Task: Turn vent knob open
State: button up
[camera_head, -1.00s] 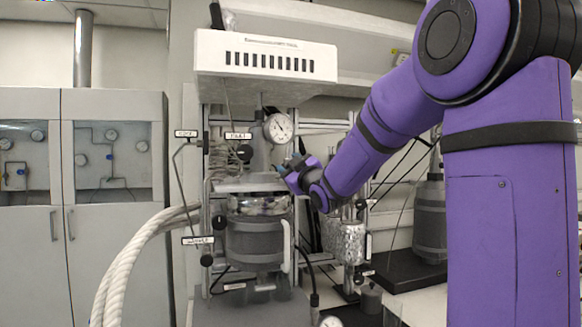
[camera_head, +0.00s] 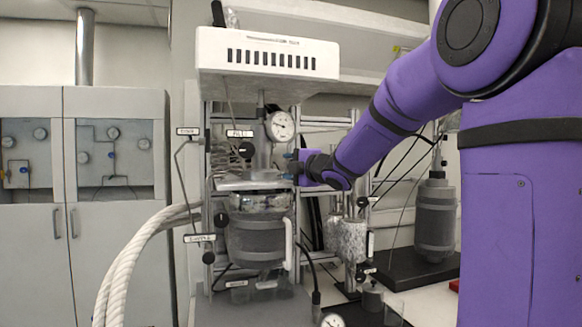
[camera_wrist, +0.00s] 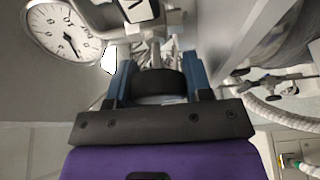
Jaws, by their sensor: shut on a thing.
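My gripper (camera_head: 291,166) is at the right side of the reactor head, just below the round pressure gauge (camera_head: 280,126). In the wrist view my gripper (camera_wrist: 158,84) has its two blue fingers on either side of a dark round knob (camera_wrist: 160,86), shut on it. I cannot read a label that names this knob as the vent knob. In the head view the gripper hides it. The gauge (camera_wrist: 60,32) also shows at the upper left of the wrist view.
The reactor vessel (camera_head: 256,235) stands below the gripper. Another black knob (camera_head: 246,150) sits left of the gauge under a white label. A white control box (camera_head: 265,65) overhangs the reactor. A thick white hose (camera_head: 135,260) curves at the left. A grey cylinder (camera_head: 435,220) stands at the right.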

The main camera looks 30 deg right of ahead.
jog(key=shift+f+n+g, duration=0.15)
jog(key=shift+n+g, duration=0.25)
jog(key=shift+n, duration=0.5)
jog(key=o, duration=0.9)
